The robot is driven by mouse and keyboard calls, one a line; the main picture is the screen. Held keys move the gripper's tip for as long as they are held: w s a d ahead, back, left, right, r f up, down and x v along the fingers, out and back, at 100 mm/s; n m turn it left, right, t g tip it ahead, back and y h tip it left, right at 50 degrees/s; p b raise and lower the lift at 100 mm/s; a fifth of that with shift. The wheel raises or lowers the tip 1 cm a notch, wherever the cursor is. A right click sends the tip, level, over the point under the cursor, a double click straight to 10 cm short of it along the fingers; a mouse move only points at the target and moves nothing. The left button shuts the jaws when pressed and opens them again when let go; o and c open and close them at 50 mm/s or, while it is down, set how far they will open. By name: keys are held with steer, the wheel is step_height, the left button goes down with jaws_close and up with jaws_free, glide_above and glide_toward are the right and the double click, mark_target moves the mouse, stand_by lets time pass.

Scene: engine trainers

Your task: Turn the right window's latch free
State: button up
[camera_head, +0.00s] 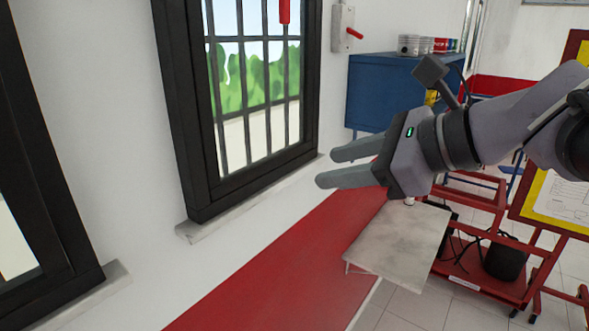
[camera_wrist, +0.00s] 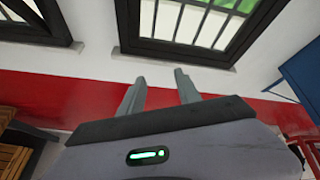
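The right window (camera_head: 247,179) has a black frame, with dark bars in front of a green outdoor view. A red handle (camera_head: 285,11), which looks like its latch, hangs at the top edge of the head view; its upper part is cut off. My gripper (camera_head: 325,169) is open and empty, low and to the right of the window's lower corner in the picture, well below the handle. In the wrist view my gripper (camera_wrist: 159,76) shows two parted fingers below the right window's lower frame (camera_wrist: 172,51). The handle is not visible there.
A second black window (camera_head: 50,215) stands at the left. A grey switch box with a red lever (camera_head: 355,33) is on the wall beside a blue cabinet (camera_head: 385,92). A grey-topped table (camera_head: 400,240) and red trolley (camera_head: 470,285) stand below my arm. Space before the right window looks clear.

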steer(key=shift+s+a+f, duration=0.1)
steer(key=shift+s+f, duration=0.1)
steer(key=shift+f, duration=0.15)
